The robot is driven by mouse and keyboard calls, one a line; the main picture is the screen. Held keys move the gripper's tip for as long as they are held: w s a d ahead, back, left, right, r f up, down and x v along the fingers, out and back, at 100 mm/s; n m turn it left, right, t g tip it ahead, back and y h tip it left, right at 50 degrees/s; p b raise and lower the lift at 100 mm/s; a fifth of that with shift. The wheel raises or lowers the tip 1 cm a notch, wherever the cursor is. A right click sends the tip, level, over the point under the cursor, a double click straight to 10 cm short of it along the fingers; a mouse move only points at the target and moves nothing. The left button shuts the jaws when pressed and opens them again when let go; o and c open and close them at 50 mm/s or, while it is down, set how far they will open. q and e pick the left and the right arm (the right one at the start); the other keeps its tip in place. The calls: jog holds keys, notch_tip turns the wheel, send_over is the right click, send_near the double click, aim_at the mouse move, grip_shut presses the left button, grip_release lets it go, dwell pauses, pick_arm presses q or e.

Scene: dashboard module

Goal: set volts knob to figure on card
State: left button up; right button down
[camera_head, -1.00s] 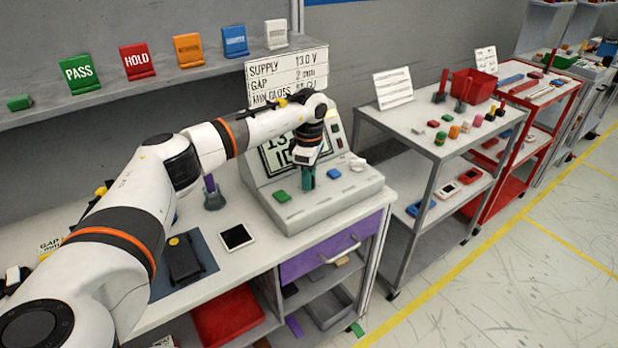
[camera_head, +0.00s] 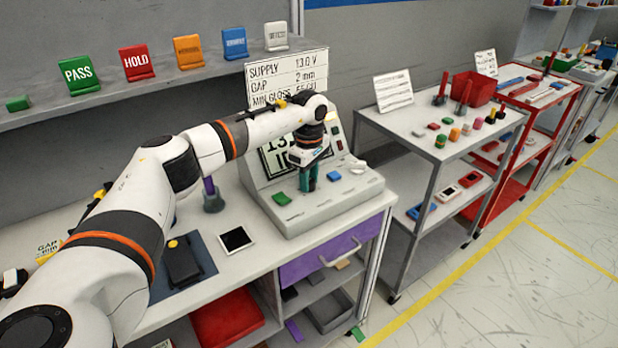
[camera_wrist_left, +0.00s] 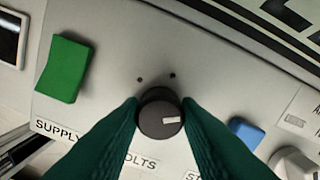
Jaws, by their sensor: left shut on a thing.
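The dark round volts knob (camera_wrist_left: 160,118) with a pale pointer mark sits on the sloped grey panel (camera_wrist_left: 110,60). My left gripper (camera_wrist_left: 160,112) has its green fingers closed on opposite sides of the knob. The pointer mark lies towards the knob's lower right in the wrist view. The label below is partly hidden by the fingers; "SUPPLY" and "OLTS" show. In the head view my left gripper (camera_head: 309,186) stands on the panel and hides the knob. The card (camera_head: 287,78) reads "SUPPLY 13.0 V". The display (camera_head: 275,158) shows "13", its remainder hidden by my arm.
A green button (camera_wrist_left: 64,68) is left of the knob, a blue button (camera_wrist_left: 246,132) right of it, and a white knob (camera_wrist_left: 292,162) farther right. A dark tablet (camera_head: 236,239) lies on the bench left of the panel. A grey cart (camera_head: 385,120) stands to the right.

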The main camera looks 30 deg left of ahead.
pick_arm(q)
jog(key=shift+r, duration=0.15)
jog(key=o, duration=1)
notch_tip(320, 180, up, 12)
jog(key=shift+f+b, duration=0.1)
jog(key=shift+b, duration=0.85)
